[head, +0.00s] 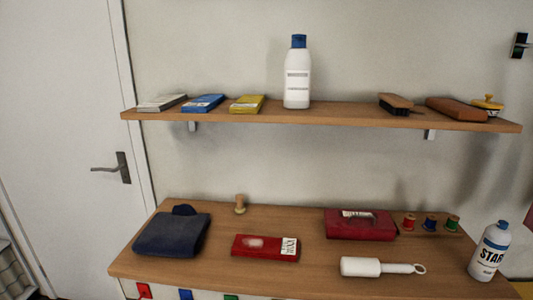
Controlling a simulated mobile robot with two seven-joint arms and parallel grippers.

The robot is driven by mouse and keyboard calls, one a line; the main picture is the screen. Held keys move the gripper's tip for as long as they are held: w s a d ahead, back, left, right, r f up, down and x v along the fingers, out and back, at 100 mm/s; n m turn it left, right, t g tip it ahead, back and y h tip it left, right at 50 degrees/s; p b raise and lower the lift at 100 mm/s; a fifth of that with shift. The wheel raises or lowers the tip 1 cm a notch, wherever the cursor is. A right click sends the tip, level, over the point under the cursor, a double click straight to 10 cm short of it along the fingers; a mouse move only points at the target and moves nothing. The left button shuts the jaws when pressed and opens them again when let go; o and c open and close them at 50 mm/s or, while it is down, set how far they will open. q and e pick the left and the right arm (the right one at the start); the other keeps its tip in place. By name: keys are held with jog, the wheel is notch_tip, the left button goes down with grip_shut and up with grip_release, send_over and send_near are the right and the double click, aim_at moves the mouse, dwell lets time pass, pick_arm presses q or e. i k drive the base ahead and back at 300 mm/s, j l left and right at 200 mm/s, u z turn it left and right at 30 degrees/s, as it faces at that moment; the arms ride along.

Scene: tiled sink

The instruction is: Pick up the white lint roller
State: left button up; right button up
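The white lint roller (366,267) lies on its side near the front edge of the wooden counter (200,274), right of the middle. Its thick white cylinder is on the left, and its thin handle with a ring at the end points right. Nothing covers it or touches it. Neither of my grippers shows in the head view.
Near the roller are a red box (265,248), a red case (345,230) and a white bottle (489,252). Thread spools (430,224) stand behind; folded dark cloth (171,235) lies left. A loaded shelf (350,115) runs above. Bare counter surrounds the roller.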

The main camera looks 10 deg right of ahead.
aim_at(350, 265)
jog(key=i+l+z, duration=0.15)
jog(key=z, duration=0.25)
jog(key=i+l+z, duration=0.2)
jog(key=z, duration=0.2)
